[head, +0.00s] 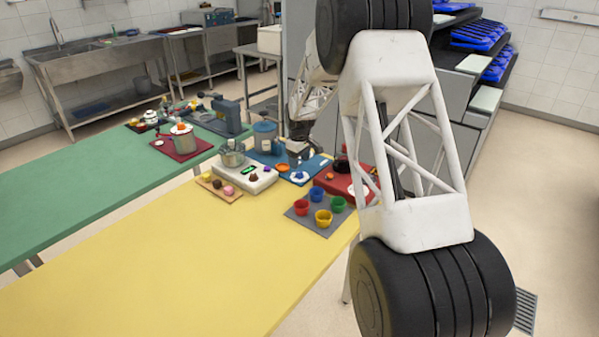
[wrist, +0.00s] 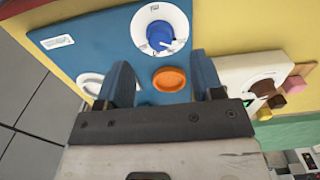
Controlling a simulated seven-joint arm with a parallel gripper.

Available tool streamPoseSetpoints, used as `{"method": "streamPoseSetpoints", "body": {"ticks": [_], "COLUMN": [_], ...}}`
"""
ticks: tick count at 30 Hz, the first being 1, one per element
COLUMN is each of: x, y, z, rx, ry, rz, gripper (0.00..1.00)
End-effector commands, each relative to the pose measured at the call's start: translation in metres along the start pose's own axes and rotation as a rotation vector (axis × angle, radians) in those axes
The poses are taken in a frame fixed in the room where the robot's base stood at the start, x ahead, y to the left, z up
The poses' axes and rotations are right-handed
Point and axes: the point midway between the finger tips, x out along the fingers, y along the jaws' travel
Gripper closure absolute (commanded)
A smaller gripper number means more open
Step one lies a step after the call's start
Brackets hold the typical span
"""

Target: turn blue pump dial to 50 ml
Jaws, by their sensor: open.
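The blue pump dial (wrist: 160,36) is a round blue knob on a white dial plate, set on a blue base (wrist: 110,45). A pale pointer on the knob points toward the lower right in the wrist view; the scale marks are too small to read. My gripper (wrist: 161,62) is open and empty, its two blue fingers spread apart below the dial in the picture and not around the knob. An orange disc (wrist: 169,79) shows between the fingers. In the head view the dial's white plate (head: 299,177) is small, at the base's near end.
A white scale-like device (head: 245,178) stands left of the base. A grey mat with several coloured cups (head: 323,218) lies in front, and a red base (head: 335,183) is to the right. The yellow table's (head: 170,270) near part is clear.

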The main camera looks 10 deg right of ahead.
Motion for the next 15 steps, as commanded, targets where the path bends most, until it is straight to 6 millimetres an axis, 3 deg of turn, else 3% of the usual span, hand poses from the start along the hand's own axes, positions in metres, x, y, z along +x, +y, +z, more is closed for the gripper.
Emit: {"method": "streamPoseSetpoints", "body": {"ticks": [9,15], "x": [0.038,0.050], "y": [0.000,0.000], "z": [0.000,0.000], "rx": [0.000,0.000], "ry": [0.000,0.001], "rz": [0.000,0.001], "gripper": [0.39,0.39]}}
